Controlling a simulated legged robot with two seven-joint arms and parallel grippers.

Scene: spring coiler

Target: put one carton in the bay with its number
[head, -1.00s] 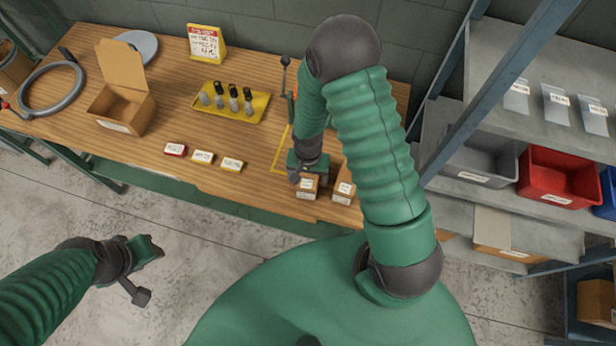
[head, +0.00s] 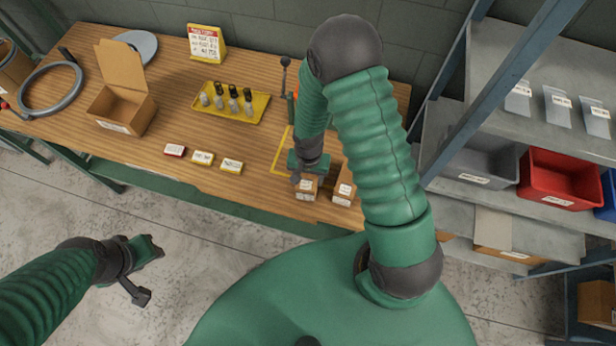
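Two small brown cartons with white labels stand side by side at the table's front edge, a left carton (head: 306,190) and a right carton (head: 344,190). Their numbers are too small to read. My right gripper (head: 305,174) is at the back of the left carton, pointing down; its fingers are mostly hidden, so I cannot tell whether it grips. My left gripper (head: 150,270) is over the floor, away from the table, with its fingers apart and empty. Labelled bays on the shelving at right include a grey bin (head: 480,160) and a red bin (head: 558,178).
An open cardboard box (head: 122,108), a yellow tray (head: 232,104) with several dark-topped pieces, a sign (head: 206,43) and small label blocks (head: 203,158) are on the table (head: 180,190). A blue-grey shelf post (head: 500,85) rises between table and shelves.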

